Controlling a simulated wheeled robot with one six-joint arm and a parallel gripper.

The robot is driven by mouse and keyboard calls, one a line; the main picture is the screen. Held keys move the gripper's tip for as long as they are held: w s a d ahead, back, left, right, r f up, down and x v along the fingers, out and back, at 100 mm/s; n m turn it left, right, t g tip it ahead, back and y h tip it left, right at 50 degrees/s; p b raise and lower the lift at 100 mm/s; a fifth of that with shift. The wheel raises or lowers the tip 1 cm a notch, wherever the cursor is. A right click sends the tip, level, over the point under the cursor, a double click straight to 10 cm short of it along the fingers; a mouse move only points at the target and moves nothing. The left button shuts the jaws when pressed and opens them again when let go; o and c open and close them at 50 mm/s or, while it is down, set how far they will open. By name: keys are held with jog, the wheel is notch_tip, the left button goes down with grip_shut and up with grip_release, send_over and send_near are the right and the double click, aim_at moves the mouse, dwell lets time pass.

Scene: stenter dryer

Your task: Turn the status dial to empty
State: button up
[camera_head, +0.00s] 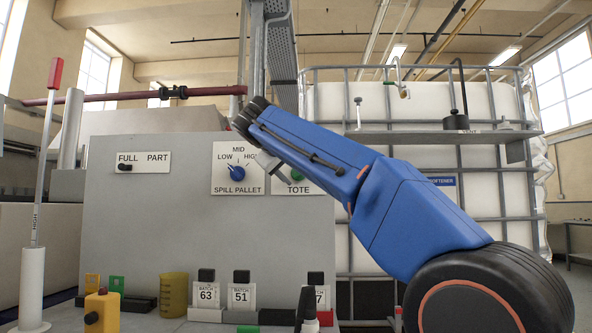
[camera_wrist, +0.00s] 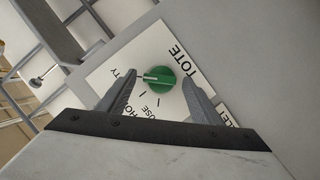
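The green status dial (camera_wrist: 160,79) sits on a white plate marked TOTE (camera_wrist: 186,65). In the wrist view its white pointer line points left, toward a partly hidden label ending in "TY". Two tick marks and a label reading USE show below it. My gripper (camera_wrist: 158,77) is open, one finger on each side of the dial in the picture, with gaps visible. I cannot tell how far the fingertips are from the panel. In the head view the green dial (camera_head: 297,175) shows beside my gripper, which partly covers the plate.
A blue SPILL PALLET dial (camera_head: 237,173) and a FULL/PART switch (camera_head: 125,167) are on the same grey panel (camera_head: 200,235). Below stand a yellow cup (camera_head: 173,294) and batch cards (camera_head: 241,295). A large caged white tank (camera_head: 440,110) stands behind at right.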

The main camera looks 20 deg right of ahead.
jog(key=v, duration=1.7)
jog(key=shift+a, duration=0.15)
jog(key=shift+s, duration=0.15)
